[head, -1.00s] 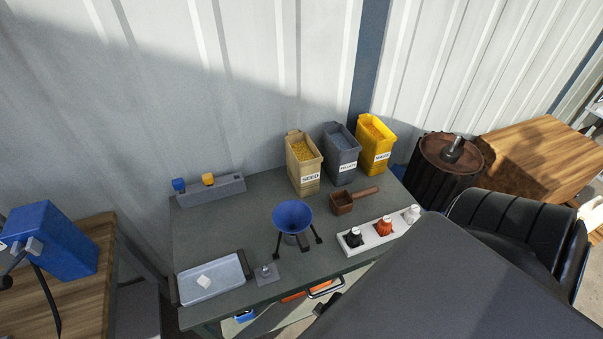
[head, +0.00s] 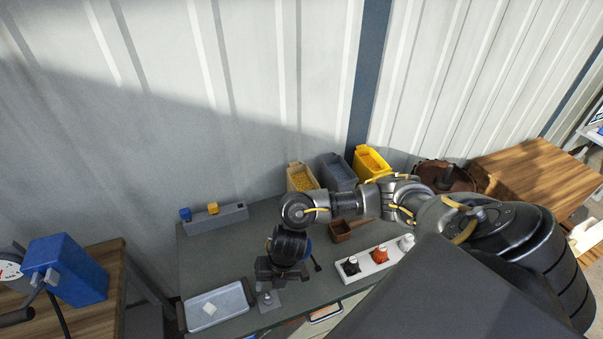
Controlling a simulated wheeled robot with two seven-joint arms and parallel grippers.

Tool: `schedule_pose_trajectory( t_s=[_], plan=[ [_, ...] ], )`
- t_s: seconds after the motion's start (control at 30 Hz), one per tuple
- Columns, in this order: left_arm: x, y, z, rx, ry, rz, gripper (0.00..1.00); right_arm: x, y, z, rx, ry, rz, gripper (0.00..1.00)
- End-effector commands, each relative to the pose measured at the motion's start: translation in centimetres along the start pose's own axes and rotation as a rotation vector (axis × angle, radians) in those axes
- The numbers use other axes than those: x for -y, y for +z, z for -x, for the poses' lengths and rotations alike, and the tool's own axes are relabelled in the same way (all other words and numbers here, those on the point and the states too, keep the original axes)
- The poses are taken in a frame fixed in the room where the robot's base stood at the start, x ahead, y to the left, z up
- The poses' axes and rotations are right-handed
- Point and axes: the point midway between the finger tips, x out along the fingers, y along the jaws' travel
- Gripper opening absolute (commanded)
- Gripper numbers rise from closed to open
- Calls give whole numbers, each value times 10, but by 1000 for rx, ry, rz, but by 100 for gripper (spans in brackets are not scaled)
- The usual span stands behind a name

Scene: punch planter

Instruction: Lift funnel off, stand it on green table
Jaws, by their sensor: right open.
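The blue funnel (head: 308,247) stands on the green table (head: 240,262), now mostly hidden behind my right arm and gripper. Only a bit of its blue rim and a dark leg to the right show. My right gripper (head: 279,276) points down in front of the funnel and is open; its fingertips are hard to make out, and I cannot tell whether it touches the funnel. My left gripper is not in view.
A grey tray (head: 240,290) with a white piece lies front left, beside a small grey plate (head: 268,301). A grey block (head: 215,220), seed bin (head: 301,177), grey bin (head: 337,172), yellow bin (head: 371,161), brown scoop (head: 341,231) and white bottle rack (head: 371,264) surround the work area.

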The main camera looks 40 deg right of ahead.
Motion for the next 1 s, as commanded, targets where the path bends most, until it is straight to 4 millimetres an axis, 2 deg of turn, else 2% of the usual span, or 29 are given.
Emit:
schedule_pose_trajectory(
  t_s=[0.03,0.1,0.2,0.3,0.43,0.63,0.73,1.0],
  plan=[
    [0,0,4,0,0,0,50,21,18,16,13,-75,62,49],
    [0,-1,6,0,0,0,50,46,32,30,11,-161,122,49],
    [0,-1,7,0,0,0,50,68,44,44,7,-241,167,49],
    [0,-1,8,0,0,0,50,80,49,52,2,-280,187,49],
    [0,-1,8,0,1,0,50,83,51,54,1,-292,194,49],
    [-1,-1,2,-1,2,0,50,86,51,39,0,-290,190,49],
    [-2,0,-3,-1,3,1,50,92,50,23,-3,-291,188,49],
    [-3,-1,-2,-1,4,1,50,104,52,-20,-1,-292,189,49]
  ],
)
